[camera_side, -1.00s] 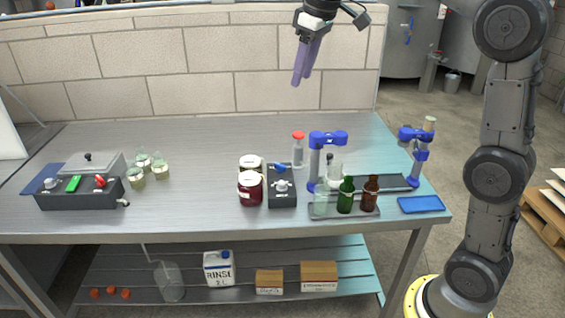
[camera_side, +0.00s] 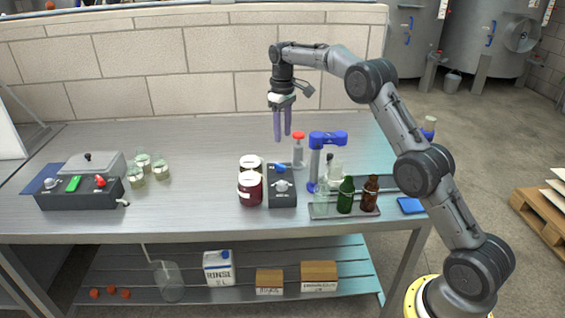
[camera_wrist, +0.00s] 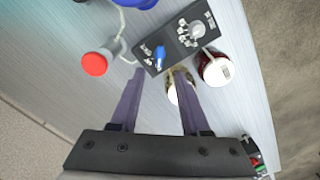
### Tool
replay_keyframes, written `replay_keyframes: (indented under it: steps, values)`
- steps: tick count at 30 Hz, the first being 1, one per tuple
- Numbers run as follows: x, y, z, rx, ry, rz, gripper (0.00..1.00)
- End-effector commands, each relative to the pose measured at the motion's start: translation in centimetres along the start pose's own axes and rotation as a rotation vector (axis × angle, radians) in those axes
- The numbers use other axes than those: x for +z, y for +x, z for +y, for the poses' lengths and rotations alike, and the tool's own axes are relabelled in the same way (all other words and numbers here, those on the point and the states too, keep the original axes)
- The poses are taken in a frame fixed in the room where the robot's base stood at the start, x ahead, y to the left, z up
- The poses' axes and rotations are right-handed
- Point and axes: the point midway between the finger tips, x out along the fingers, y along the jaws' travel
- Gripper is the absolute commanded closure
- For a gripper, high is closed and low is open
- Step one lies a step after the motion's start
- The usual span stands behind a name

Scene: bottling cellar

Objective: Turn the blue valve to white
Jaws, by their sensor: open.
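The blue valve (camera_side: 280,168) is a small blue handle on the far end of a dark control box (camera_side: 282,199) at the middle of the bench. In the wrist view the blue valve (camera_wrist: 159,53) lies ahead of my fingers, with small light marks around it that are too small to read. A light grey knob (camera_side: 282,186) sits on the same box. My gripper (camera_side: 282,138) hangs above and behind the box with its purple fingers pointing down. The fingers are apart and empty, and they also show in the wrist view (camera_wrist: 158,98).
Jars (camera_side: 250,187) stand close to the box's left side. A red-capped bottle (camera_side: 298,150) and a blue stand (camera_side: 315,165) are at its right. Bottles (camera_side: 346,196) stand in a tray farther right.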

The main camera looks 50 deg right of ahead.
Motion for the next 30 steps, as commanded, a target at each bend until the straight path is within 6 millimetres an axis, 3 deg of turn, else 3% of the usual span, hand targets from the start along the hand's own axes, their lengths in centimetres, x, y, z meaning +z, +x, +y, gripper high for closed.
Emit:
replay_keyframes:
  steps: [9,15,21,30]
  values:
    - [0.1,6.4,-0.1,-0.002,-0.001,-0.004,0.54]
    - [0.1,9.5,-0.1,-0.001,-0.001,-0.003,0.54]
    - [0.0,11.0,-0.1,0.0,-0.001,-0.001,0.54]
    - [0.0,11.2,-0.1,0.0,-0.001,0.0,0.54]
